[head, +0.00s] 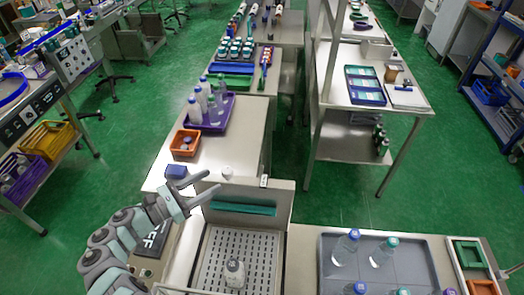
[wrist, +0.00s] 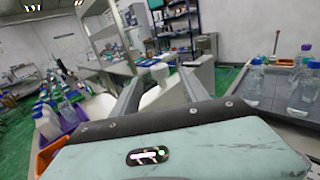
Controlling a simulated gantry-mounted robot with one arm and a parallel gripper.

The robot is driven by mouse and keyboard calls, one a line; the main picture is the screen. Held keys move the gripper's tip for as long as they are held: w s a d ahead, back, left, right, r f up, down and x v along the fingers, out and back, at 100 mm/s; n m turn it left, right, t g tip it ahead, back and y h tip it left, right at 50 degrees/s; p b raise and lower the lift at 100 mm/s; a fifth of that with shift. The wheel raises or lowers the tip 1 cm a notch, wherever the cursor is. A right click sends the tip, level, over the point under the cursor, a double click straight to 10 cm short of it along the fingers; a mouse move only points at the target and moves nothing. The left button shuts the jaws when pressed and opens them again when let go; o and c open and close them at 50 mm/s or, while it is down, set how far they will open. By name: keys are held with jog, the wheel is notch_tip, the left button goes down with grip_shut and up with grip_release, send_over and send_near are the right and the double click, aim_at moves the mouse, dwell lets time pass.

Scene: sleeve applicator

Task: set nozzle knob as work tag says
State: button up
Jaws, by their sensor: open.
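The sleeve applicator appears to be the grey metal unit (head: 283,205) at front centre of the head view, with a perforated bed. A small white round part, possibly the nozzle knob (head: 227,172), stands at its back edge. My gripper (head: 212,182) is open and empty, its fingers pointing right, just left of and near this part. In the wrist view a white rounded part (wrist: 152,96) shows between the spread fingers; I cannot tell whether it is the same part. A small pale tag (head: 264,181) with a dark mark is on the unit's back edge; its writing is too small to read.
A clear bottle (head: 235,272) stands on the perforated bed. A blue box (head: 176,172) sits close behind my gripper. An orange bin (head: 185,143) and a purple tray (head: 214,123) with bottles stand further back. A grey tray (head: 410,245) with bottles is at right.

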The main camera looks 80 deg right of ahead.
aim_at(227, 172)
jog(key=p+x, duration=0.1)
jog(key=x, duration=0.9)
jog(key=shift+d, duration=0.1)
grip_shut()
dwell(0.4)
